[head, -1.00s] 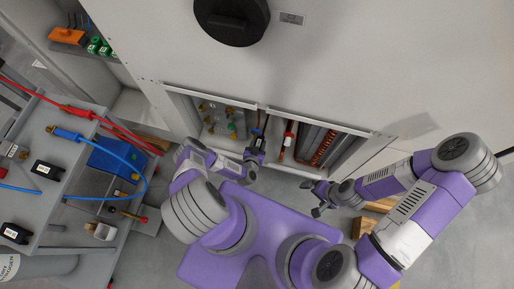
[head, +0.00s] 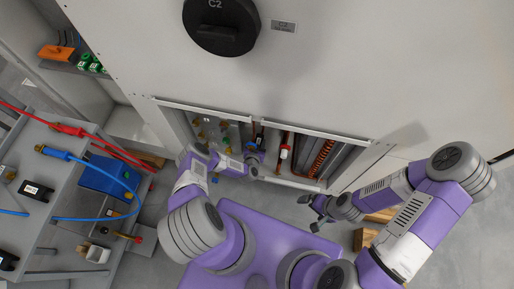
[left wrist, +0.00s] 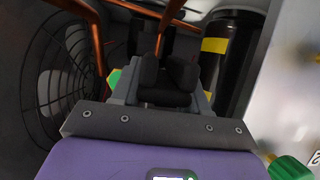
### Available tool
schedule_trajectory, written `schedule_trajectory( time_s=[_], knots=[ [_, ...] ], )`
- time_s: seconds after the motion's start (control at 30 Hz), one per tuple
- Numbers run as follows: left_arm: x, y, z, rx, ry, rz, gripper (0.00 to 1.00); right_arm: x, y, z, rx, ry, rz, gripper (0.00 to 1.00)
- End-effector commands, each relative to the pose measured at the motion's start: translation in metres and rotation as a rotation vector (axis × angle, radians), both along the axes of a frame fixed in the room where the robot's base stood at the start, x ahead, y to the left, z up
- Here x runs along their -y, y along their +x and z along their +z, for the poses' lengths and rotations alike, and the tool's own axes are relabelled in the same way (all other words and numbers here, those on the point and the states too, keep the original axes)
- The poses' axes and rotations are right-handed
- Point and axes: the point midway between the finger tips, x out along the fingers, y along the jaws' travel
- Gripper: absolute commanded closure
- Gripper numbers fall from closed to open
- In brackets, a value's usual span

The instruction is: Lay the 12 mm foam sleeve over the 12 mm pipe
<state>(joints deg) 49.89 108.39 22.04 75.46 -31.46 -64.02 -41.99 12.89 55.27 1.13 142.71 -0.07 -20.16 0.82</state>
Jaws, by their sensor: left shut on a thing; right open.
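My left gripper (head: 254,157) is at the open lower bay of the white cabinet, its fingers reaching inside. In the left wrist view the gripper (left wrist: 167,82) is shut on a short black piece, which looks like the foam sleeve (left wrist: 162,98). The sleeve is hard to tell from the dark fingers. A thin copper pipe (left wrist: 163,32) rises just beyond the fingers; I cannot tell its size or whether the sleeve touches it. In the head view a copper pipe (head: 263,127) shows above the left gripper. My right gripper (head: 311,208) is open and empty, outside the bay.
The bay holds a red-and-white part (head: 284,152), a copper coil (head: 322,158), a fan grille (left wrist: 70,92) and a black cylinder with a yellow band (left wrist: 215,46). A grey cart (head: 50,150) with hoses stands at left. Wooden blocks (head: 364,238) lie below the right arm.

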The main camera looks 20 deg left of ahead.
Motion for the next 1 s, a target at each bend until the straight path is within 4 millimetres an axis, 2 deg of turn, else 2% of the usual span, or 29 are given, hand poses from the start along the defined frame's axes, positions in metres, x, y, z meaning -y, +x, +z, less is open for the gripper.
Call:
schedule_trajectory(
  time_s=[0.2,0.7,1.0],
  knots=[
    [-0.002,0.018,0.001,0.003,0.0,-0.001,0.85,0.0,0.0,0.001,0.0,0.0,0.0,0.0],
    [-0.002,0.016,-0.04,0.0,-0.001,0.0,0.85,0.0,0.0,0.0,0.0,0.0,0.0,0.0],
    [-0.002,0.016,-0.05,0.0,-0.001,0.0,0.85,0.0,0.0,0.0,0.0,0.0,0.0,0.0]
  ],
)
